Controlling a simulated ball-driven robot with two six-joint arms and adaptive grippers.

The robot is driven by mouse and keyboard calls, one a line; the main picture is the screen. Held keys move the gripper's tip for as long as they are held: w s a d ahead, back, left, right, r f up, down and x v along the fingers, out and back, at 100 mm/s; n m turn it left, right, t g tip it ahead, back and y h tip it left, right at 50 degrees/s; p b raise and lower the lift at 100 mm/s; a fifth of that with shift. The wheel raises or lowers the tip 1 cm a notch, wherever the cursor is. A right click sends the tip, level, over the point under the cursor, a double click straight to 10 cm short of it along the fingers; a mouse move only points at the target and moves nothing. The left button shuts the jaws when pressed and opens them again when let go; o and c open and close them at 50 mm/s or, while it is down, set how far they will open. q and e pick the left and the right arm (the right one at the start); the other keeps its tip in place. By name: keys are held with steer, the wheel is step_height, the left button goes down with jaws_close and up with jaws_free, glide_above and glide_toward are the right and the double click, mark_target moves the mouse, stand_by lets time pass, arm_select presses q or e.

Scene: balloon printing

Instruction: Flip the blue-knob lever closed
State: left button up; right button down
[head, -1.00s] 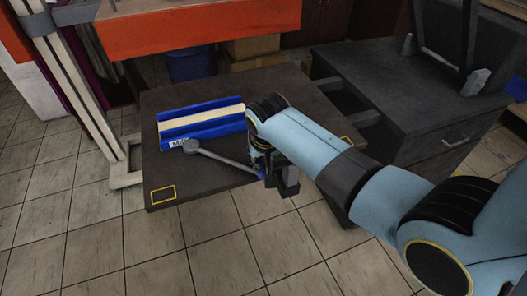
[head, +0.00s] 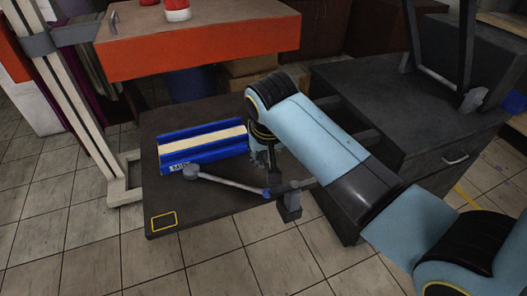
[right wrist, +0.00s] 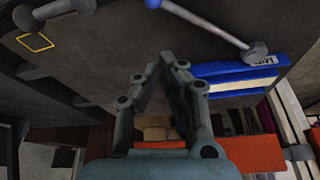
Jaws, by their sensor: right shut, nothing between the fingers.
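The lever (head: 228,182) is a grey rod running from a round grey pivot (head: 190,171) to the blue knob (head: 267,193). It lies along the front of a blue press (head: 203,146) with a cream strip on top. In the right wrist view the rod (right wrist: 215,27) crosses the top, and its knob end is at the top edge. My right gripper (head: 288,203) is shut and empty, at the right of the knob. In the right wrist view its fingertips (right wrist: 174,62) are together, below the rod. I cannot tell whether they touch the knob. My left gripper is out of view.
The press stands on a dark table (head: 205,215) with a yellow outlined rectangle at its front left corner. An orange counter (head: 200,45) is behind it. A dark cabinet (head: 410,110) stands at the right. The front left of the table is clear.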

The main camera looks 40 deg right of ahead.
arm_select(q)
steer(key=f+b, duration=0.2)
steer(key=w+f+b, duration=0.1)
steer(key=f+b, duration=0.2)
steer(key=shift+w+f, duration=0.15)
arm_select(e)
steer(key=d+m, duration=0.1)
steer(key=m, duration=0.1)
steer(key=d+r+m+h, duration=0.1)
steer(key=m, duration=0.1)
steer(key=shift+w+d+g, duration=0.1)
steer(key=shift+d+g, duration=0.3)
steer(key=shift+f, duration=0.1)
steer(key=b+x, duration=0.1)
steer(key=x, duration=0.8)
steer(key=shift+d+f, duration=0.25)
steer(key=shift+f, duration=0.05)
steer(key=s+a, duration=0.1)
steer(key=s+a+p, duration=0.1)
steer(key=shift+s+a+f, duration=0.2)
steer(key=shift+a+f, duration=0.15)
steer(key=shift+f, duration=0.05)
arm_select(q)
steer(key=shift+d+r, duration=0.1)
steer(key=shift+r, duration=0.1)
arm_select(e)
steer(key=shift+f, duration=0.15)
steer(key=shift+a, duration=0.1)
